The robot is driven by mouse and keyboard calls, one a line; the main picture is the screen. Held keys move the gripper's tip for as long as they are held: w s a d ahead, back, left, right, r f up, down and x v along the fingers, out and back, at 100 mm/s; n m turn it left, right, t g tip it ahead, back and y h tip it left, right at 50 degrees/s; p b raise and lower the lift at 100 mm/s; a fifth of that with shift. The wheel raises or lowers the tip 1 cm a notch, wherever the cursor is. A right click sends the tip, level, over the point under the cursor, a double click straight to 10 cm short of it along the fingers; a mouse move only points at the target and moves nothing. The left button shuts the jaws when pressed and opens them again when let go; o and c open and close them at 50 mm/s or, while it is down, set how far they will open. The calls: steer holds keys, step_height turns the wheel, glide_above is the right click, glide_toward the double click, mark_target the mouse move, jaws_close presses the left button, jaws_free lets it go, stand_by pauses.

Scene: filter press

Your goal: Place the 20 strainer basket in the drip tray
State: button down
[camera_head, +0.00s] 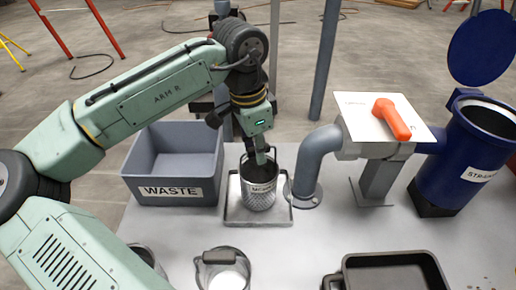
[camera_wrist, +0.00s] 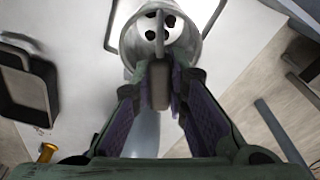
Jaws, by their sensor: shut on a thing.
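The strainer basket (camera_head: 258,190) is a grey perforated metal cup with a label that I cannot fully read. It stands upright in the drip tray (camera_head: 232,214), a shallow metal tray on the table. My gripper (camera_head: 262,155) is above the basket and shut on its handle. In the wrist view my gripper (camera_wrist: 158,85) has the handle grip (camera_wrist: 159,88) between its two purple-lined fingers. I cannot tell whether the basket's bottom touches the tray.
A grey WASTE bin (camera_head: 178,198) stands left of the tray. A grey pipe (camera_head: 316,158) and a plate with an orange handle (camera_head: 392,119) stand right. The blue strainer housing (camera_head: 455,160) has its lid raised. Another basket (camera_head: 224,275) and a black pan (camera_head: 390,262) are in front.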

steer(key=shift+f, duration=0.15)
steer(key=c, duration=1.6)
jaws_free()
steer(key=r, duration=0.4)
steer(key=a+r, duration=0.1)
steer(key=r, duration=0.7)
steer(key=shift+s+a+r+p, duration=0.15)
steer(key=shift+s+p, duration=0.15)
